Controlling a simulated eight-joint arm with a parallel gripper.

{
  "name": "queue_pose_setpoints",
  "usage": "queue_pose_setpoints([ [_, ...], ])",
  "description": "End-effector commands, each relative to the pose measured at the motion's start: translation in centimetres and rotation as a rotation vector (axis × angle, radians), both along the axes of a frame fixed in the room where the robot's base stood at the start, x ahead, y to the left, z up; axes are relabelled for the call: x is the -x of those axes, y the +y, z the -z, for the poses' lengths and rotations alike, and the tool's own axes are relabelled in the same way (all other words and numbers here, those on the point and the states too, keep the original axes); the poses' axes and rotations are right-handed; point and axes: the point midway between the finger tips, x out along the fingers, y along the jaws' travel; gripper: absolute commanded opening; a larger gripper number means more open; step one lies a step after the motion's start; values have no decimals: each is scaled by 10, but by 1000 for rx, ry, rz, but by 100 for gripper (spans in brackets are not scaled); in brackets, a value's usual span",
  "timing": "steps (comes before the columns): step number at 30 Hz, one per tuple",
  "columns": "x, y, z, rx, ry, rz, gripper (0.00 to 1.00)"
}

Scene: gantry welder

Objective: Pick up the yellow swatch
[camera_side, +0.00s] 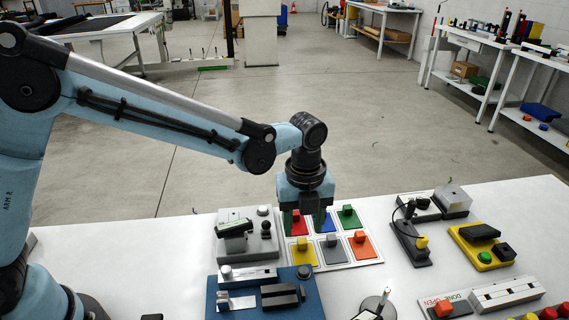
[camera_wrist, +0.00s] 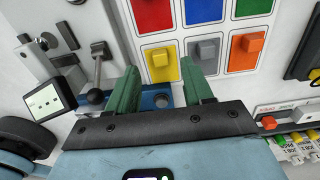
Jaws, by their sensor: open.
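The yellow swatch (camera_side: 303,257) is a flat square with a raised yellow block, in the front left cell of a white board (camera_side: 335,264). It also shows in the wrist view (camera_wrist: 164,71), where its block appears between and slightly beyond my fingertips. My gripper (camera_side: 304,226) points down above the board, its green fingers apart and empty. In the wrist view my gripper (camera_wrist: 159,70) has one finger on each side of the yellow swatch in the picture. The exact height above it is hard to tell.
The board also holds red (camera_side: 298,228), blue (camera_side: 329,241), green (camera_side: 347,217), grey (camera_side: 333,250) and orange (camera_side: 361,243) swatches. A grey fixture (camera_side: 264,244) stands left, a blue fixture (camera_side: 291,306) in front. Black and yellow devices (camera_side: 484,247) stand right.

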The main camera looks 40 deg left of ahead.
Motion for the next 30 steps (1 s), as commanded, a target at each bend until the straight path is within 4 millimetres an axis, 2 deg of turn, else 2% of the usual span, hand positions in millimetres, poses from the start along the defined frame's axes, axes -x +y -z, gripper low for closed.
queue_pose_setpoints([
  [3,-1,0,19,0,0,0,51],
  [7,-1,0,34,0,0,0,51],
  [17,0,0,40,0,0,0,50],
  [26,0,0,40,0,0,0,4],
  [27,0,0,40,0,0,0,0],
  [30,0,0,40,0,0,0,0],
])
